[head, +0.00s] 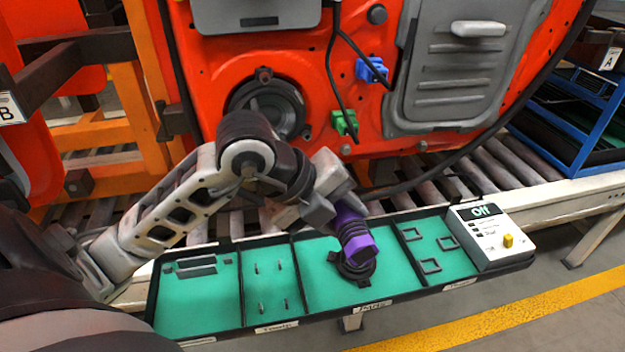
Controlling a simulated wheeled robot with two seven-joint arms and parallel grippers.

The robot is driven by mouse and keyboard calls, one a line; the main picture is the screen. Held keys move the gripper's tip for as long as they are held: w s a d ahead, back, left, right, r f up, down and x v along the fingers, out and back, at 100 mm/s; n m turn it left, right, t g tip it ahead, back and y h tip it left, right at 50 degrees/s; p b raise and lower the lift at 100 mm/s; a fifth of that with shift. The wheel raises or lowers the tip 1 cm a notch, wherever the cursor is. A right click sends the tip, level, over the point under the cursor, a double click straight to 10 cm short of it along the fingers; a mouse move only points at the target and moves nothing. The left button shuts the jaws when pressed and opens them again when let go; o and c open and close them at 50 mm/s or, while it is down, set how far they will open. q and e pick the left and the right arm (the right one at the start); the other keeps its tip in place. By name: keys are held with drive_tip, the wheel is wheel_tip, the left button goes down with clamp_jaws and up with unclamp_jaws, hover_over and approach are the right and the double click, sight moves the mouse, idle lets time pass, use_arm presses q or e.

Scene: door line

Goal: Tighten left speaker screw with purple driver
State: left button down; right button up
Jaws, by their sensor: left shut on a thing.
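The purple driver (354,235) is in my left gripper (335,208), which is shut on it. The driver is tilted, with its purple body over the third compartment of the green tray (395,278). A dark round part (352,268) shows at its lower end; whether they touch is unclear. The round black speaker (285,105) is set in the orange door (235,55), behind and above my left arm. My right gripper is not in view.
The tray has compartments with small pins (262,283), square frames (431,266) and a white box reading "Off" (492,237). Blue (371,70) and green (344,122) connectors hang on the door by black cables. Rollers (480,172) run behind the tray. A blue rack (590,110) stands right.

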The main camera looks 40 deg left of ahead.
use_arm(q)
drive_tip(key=shift+s+a+r+m+p, duration=0.2)
drive_tip(key=shift+a+r, duration=0.15)
drive_tip(key=shift+r, duration=0.25)
drive_tip(key=shift+s+a+r+m+p, duration=0.15)
drive_tip(key=shift+a+r, duration=0.2)
drive_tip(key=shift+r, duration=0.2)
drive_tip(key=shift+w+a, duration=0.85)
drive_tip(key=shift+a, duration=0.15)
drive_tip(key=shift+w+a, duration=0.8)
drive_tip(key=shift+a, duration=0.2)
drive_tip(key=shift+w+a, duration=0.1)
drive_tip(key=shift+a, duration=0.05)
drive_tip(key=shift+w+a+r+b, duration=0.1)
drive_tip(key=shift+w+a+b, duration=0.2)
drive_tip(key=shift+w+a, duration=0.5)
idle(0.8)
drive_tip(key=shift+s, duration=0.2)
drive_tip(key=shift+s+d, duration=1.1)
drive_tip(key=shift+d, duration=0.25)
drive_tip(key=shift+s+d, duration=1.1)
drive_tip(key=shift+d, duration=0.2)
